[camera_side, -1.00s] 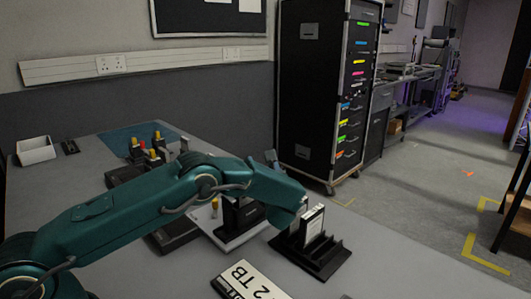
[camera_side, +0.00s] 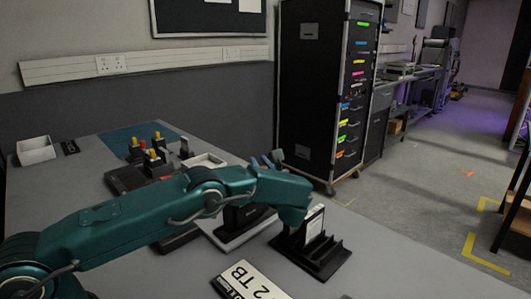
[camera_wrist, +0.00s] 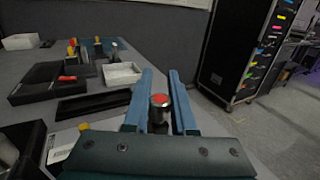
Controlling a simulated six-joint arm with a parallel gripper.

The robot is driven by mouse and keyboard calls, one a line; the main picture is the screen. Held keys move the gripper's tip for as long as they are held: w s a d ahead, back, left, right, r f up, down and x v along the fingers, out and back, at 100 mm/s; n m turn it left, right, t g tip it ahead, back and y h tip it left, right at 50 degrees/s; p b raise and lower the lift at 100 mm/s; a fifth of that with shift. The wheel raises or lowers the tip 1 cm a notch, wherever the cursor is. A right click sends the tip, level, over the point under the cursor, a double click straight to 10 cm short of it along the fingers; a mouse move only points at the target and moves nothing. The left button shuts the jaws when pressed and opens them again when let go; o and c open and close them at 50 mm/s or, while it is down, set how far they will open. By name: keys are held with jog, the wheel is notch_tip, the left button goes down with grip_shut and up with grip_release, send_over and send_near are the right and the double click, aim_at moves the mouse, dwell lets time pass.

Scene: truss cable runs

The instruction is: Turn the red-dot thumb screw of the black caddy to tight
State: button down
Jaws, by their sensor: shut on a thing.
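The red-dot thumb screw (camera_wrist: 160,99) is a metal knob with a red top, centred in the wrist view. My gripper (camera_wrist: 161,90) has its two blue fingers on either side of it, shut on the screw. A dark body (camera_wrist: 158,128) shows just under the knob and is mostly hidden by my gripper's housing. In the side view my gripper's blue fingers (camera_side: 270,161) show behind my forearm, which hides the screw. A black upright block (camera_side: 238,218), which may be the black caddy, stands on a light plate (camera_side: 246,240) below my arm.
A black slotted stand (camera_side: 328,262) holds an upright drive at the right edge of the bench. A "2 TB" label plate (camera_side: 252,281) lies in front. Yellow- and red-topped posts (camera_side: 153,155), a white open tray (camera_side: 205,160) and a white bin (camera_side: 36,150) are further back.

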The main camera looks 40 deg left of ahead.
dwell(0.3)
jog(key=c, duration=0.7)
grip_release()
jog(key=s+a+r, duration=0.8)
jog(key=r, duration=0.3)
jog(key=shift+a, duration=0.2)
